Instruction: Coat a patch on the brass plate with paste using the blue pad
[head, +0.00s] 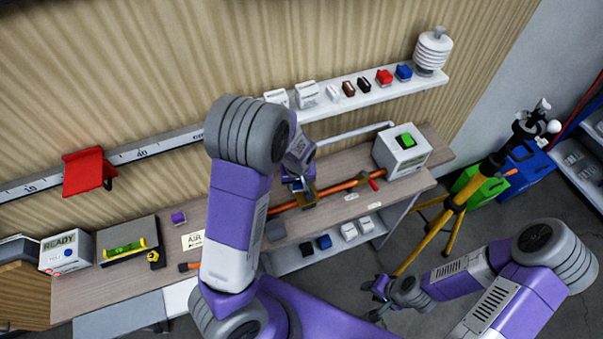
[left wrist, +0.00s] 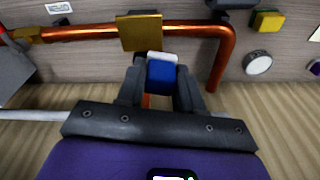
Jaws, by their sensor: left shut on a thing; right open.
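The brass plate (left wrist: 140,32) is a flat golden square on the copper pipe (left wrist: 185,30) in the left wrist view. My left gripper (left wrist: 160,84) is shut on the blue pad (left wrist: 160,77), which has a white layer along its far edge. The pad's white edge is just below the plate's lower edge in this view; I cannot tell whether they touch. In the head view my left gripper (head: 298,187) is over the bench at the pipe, and my arm hides part of the area. My right gripper (head: 381,291) is open and empty, low in front of the bench at the right.
A white box with a green button (head: 401,150) stands at the bench's right end. A wall shelf (head: 375,95) holds several small blocks. A yellow tripod (head: 450,205) stands right of the bench. A READY box (head: 66,252) and a level (head: 125,249) are at the left.

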